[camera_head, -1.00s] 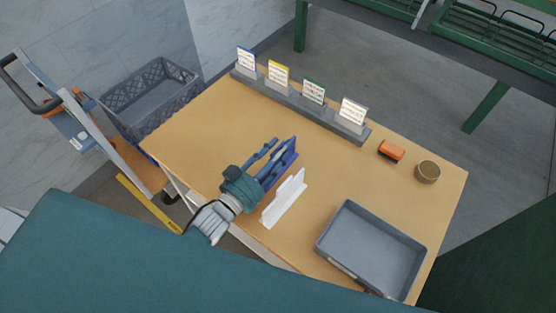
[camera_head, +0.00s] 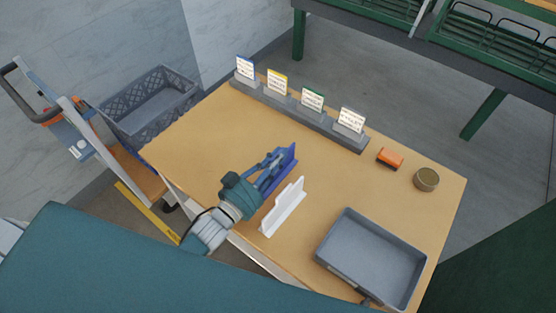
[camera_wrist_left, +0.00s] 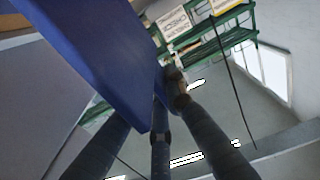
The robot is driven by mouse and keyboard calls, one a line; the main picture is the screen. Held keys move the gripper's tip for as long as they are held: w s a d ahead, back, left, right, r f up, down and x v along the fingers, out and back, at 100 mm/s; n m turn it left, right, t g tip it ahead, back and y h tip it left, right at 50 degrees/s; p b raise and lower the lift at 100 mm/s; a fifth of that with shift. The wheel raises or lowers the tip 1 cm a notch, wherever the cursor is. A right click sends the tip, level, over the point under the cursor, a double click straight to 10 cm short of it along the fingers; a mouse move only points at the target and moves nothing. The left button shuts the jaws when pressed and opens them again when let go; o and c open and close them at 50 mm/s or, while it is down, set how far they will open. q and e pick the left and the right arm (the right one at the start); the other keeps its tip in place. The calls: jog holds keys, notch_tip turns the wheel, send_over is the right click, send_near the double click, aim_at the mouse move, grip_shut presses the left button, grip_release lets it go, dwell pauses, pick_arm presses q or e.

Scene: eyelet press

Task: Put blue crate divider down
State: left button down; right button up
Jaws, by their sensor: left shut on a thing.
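The blue crate divider (camera_head: 285,172) is upright over the near left part of the table, beside the white divider. My left gripper (camera_head: 274,161) is shut on it from the near left side. I cannot tell whether its lower edge touches the table. In the left wrist view the blue divider (camera_wrist_left: 95,55) fills the upper left as a broad panel, with the dark fingers (camera_wrist_left: 168,95) around its lower end. The fingertips' contact is partly hidden. My right gripper is not in view.
A white divider (camera_head: 283,208) stands close to the right. A grey tray (camera_head: 330,262) lies at the near right. A grey holder (camera_head: 318,117) with several cards runs along the far edge. An orange block (camera_head: 390,158) and a round tin (camera_head: 426,179) are at far right. The table's middle is clear.

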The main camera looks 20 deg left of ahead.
pick_arm(q)
notch_tip(320, 180, up, 19)
jog(key=s+a+f+n+y, duration=0.1)
jog(key=s+a+n+y, duration=0.1)
jog(key=s, duration=0.5)
jog(key=s+a+f+n+t+y, duration=0.1)
jog(key=s+a+f+n+y, duration=0.1)
jog(key=s+y, duration=0.2)
jog(key=s, duration=0.3)
jog(key=shift+s+a+f, duration=0.2)
jog(key=shift+s+a, duration=0.1)
jog(key=shift+a, duration=0.1)
